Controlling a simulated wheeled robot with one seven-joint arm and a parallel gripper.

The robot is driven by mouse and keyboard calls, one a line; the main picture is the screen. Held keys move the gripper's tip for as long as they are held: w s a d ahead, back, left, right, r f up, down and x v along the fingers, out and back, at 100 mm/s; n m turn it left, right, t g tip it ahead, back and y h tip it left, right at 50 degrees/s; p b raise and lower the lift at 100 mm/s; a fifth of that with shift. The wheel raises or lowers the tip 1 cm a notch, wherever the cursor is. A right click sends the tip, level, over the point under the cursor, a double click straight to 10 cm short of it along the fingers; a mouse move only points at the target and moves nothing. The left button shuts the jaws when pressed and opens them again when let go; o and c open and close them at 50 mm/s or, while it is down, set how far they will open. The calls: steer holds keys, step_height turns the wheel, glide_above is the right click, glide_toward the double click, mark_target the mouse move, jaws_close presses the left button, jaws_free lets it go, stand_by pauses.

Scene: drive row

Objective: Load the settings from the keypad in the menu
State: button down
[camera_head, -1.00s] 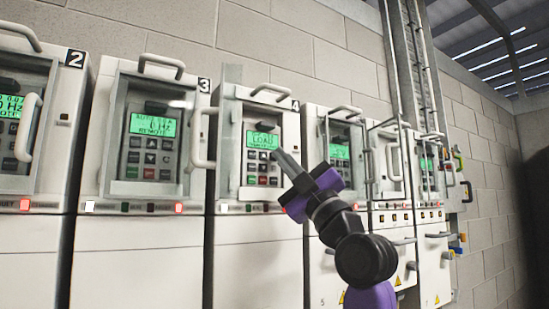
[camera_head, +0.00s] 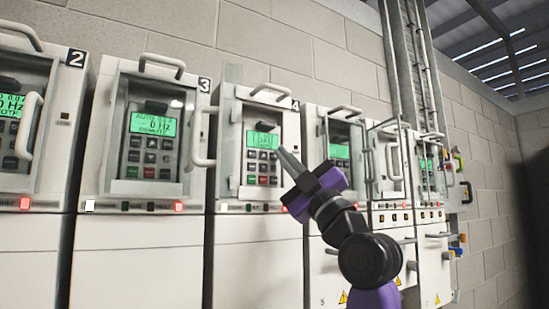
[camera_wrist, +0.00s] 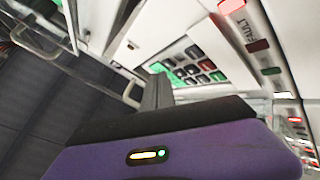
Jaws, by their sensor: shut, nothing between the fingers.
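My gripper (camera_head: 288,158) is shut and empty, in front of the keypad of drive 4. Its fingertips (camera_wrist: 157,88) also show in the wrist view, beside the keys. The keypad (camera_head: 262,150) has a green lit display (camera_head: 262,141) above rows of dark keys, with a green and a red key at the bottom. The display text looks like "LOAD", but it is blurred. In the wrist view the keypad (camera_wrist: 200,68) is seen at a slant. I cannot tell whether the tips touch a key.
Drive 3 (camera_head: 140,195) stands to the left, its display showing 0 Hz, with drive 2 (camera_head: 35,190) beyond it. More drives (camera_head: 335,185) stand to the right. Loop handles (camera_head: 200,140) stick out from the cabinet fronts near my gripper.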

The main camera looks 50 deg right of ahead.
steer(key=shift+s+a, duration=0.1)
steer(key=shift+s, duration=0.15)
steer(key=shift+s+a, duration=0.2)
steer(key=shift+s, duration=0.6)
steer(key=shift+s+a, duration=0.25)
steer(key=shift+s, duration=0.5)
steer(key=shift+s+a, duration=0.2)
steer(key=shift+s, duration=0.6)
stand_by(1.4)
